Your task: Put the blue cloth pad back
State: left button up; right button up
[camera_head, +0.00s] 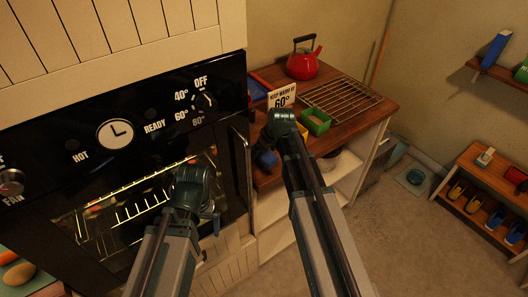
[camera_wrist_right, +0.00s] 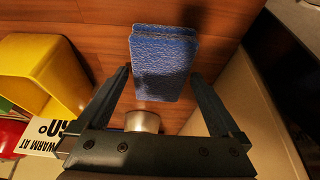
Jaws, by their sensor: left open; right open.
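The blue cloth pad (camera_wrist_right: 163,65) is a thick textured block in the right wrist view, against the wooden counter top. My right gripper (camera_head: 268,150) reaches over the counter beside the oven. In the wrist view its two dark fingers are apart, one on each side of the pad's lower part, with gaps visible; the pad does not look gripped. In the head view the arm largely hides this spot, and a small blue patch there is too unclear to name. My left gripper (camera_head: 213,212) is open and empty in front of the oven door.
The black oven (camera_head: 125,160) with its door handle stands left of the counter (camera_head: 345,120). On the counter are a red kettle (camera_head: 303,62), a wire rack (camera_head: 342,100), a green box (camera_head: 315,121) and a "keep warm" sign (camera_head: 282,96). A yellow bin (camera_wrist_right: 40,75) is close left in the wrist view.

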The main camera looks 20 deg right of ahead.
jog(key=p+v, duration=1.1)
jog(key=v, duration=0.1)
jog(key=shift+w, duration=0.15)
jog(key=b+x, duration=1.1)
jog(key=x, duration=0.1)
jog(key=shift+r, duration=0.15)
dwell(0.5)
